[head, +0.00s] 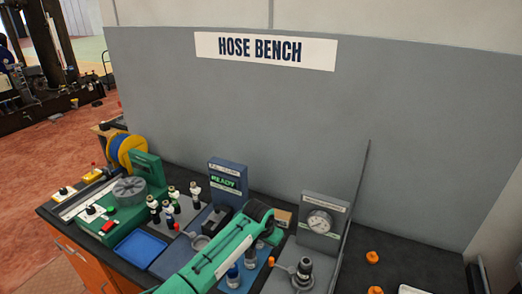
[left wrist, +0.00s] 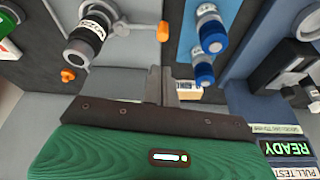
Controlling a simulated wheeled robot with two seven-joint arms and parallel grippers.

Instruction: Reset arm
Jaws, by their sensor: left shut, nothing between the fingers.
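My left arm (head: 218,252) is a green link that reaches in from the bottom over the middle of the bench, with a dark joint at its far end. The fingers are hidden in the head view. In the left wrist view my left gripper (left wrist: 168,86) shows as narrow grey fingers closed together, with nothing between them. It is near two blue-capped fittings (left wrist: 210,32) and a black fitting in a grey fixture (left wrist: 88,40); I cannot tell the exact gap. My right gripper is in neither view.
A blue READY station (head: 227,180) and a gauge stand (head: 320,222) rise behind the arm. Several small bottles, a blue tray (head: 140,249), a green machine (head: 143,205) and a spool (head: 128,151) stand left. Orange knobs (head: 372,257) lie right. A grey wall (head: 400,130) closes the back.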

